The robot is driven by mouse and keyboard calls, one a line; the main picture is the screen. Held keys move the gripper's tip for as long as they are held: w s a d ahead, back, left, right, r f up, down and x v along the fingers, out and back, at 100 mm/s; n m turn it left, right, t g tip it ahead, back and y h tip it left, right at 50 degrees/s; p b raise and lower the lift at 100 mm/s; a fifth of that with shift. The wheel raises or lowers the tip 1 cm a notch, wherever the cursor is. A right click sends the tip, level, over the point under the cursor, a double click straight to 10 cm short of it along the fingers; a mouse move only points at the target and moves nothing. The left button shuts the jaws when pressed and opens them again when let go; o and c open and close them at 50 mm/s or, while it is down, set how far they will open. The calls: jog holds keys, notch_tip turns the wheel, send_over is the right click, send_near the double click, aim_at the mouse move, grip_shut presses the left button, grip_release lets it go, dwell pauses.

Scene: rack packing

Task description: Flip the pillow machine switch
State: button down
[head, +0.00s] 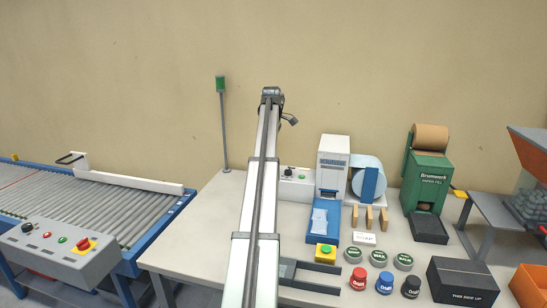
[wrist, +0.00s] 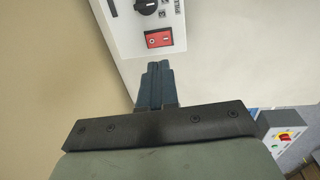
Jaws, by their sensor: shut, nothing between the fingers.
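In the wrist view a white panel (wrist: 125,38) fills the top. It carries a red rocker switch (wrist: 158,39), a black rotary knob (wrist: 147,5) and partly cut-off lettering. My gripper (wrist: 157,66) is shut and empty, its dark fingertips just below the red switch in the picture. I cannot tell whether they touch the panel. In the head view the white pillow machine (head: 333,152) with a blue film roll stands at the back of the table. A low white box (head: 296,190) with a black knob and green button is left of it, partly hidden by my arm. The fingertips are not clear there.
A conveyor (head: 110,205) with a grey control box (head: 60,250) is at left. A green paper-fill machine (head: 427,185) stands at right. Several round stamps, a yellow-and-green button (head: 325,253) and a black box (head: 461,283) occupy the table front. A thin post (head: 224,130) rises behind.

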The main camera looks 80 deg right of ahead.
jog(key=shift+a+r, duration=0.15)
jog(key=shift+r, duration=0.85)
jog(key=shift+a+r, duration=0.1)
jog(key=shift+r, duration=0.85)
jog(key=shift+d, duration=0.75)
jog(key=f, duration=0.4)
jog(key=d+f, duration=0.1)
jog(key=f, duration=0.9)
jog(key=shift+d, duration=0.35)
